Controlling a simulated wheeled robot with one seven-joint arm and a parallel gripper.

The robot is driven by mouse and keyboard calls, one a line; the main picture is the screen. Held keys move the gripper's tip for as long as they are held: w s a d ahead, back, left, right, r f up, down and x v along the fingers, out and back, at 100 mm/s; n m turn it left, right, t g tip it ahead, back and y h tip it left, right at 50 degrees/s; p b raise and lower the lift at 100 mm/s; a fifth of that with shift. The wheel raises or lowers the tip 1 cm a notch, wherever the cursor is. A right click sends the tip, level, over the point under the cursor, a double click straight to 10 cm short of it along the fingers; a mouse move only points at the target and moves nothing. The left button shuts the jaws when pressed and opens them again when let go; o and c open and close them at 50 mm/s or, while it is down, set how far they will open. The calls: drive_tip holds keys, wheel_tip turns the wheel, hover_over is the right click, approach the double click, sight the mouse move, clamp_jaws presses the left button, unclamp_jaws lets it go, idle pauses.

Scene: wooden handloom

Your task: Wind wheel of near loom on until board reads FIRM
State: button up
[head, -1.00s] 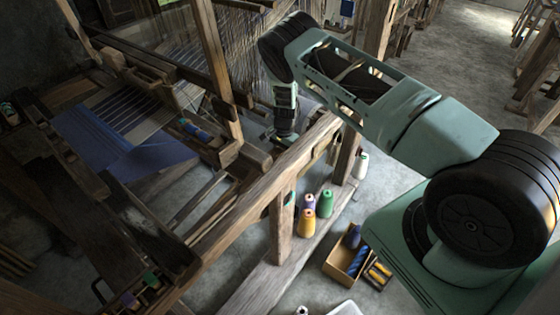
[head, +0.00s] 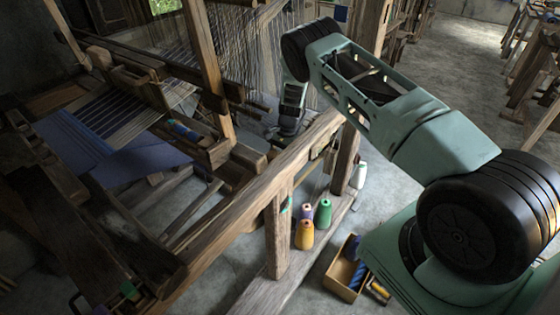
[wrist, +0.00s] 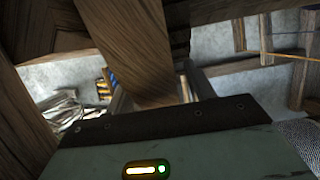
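The near loom (head: 255,175) is a dark wooden frame that fills the left and middle of the head view. Blue striped cloth (head: 110,145) lies on it, with pale warp threads behind. I cannot make out its wheel in either view. No board with a readable word shows. My arm reaches over the loom's right side, and its end goes down behind the long front beam. My gripper's fingers are hidden there. The wrist view shows a pale green housing with a lit indicator, close to wooden beams (wrist: 135,45), but no fingertips.
An open box (head: 345,268) of spools sits on the floor nearby. Beams crowd my wrist closely.

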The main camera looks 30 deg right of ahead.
drive_tip(key=b+v, duration=0.3)
drive_tip(key=v, duration=1.4)
drive_tip(key=shift+r+b, duration=0.2)
drive_tip(key=shift+b, duration=0.15)
drive_tip(key=s+a+r+n+t+h, duration=0.1)
drive_tip(key=s+a+r+n, duration=0.3)
drive_tip(key=s, duration=0.5)
drive_tip(key=s+a+r+n+t+h, duration=0.15)
drive_tip(key=s+a+r+n, duration=0.3)
drive_tip(key=s, duration=0.45)
drive_tip(key=s+a+r+n+t+h, duration=0.1)
drive_tip(key=s+a+r+n, duration=0.25)
drive_tip(key=s, duration=0.55)
drive_tip(key=s+a+r+n+g, duration=0.2)
drive_tip(key=s+a+n, duration=0.7)
drive_tip(key=s+a, duration=0.5)
drive_tip(key=a, duration=0.4)
drive_tip(key=shift+y, duration=0.35)
drive_tip(key=shift+w, duration=0.1)
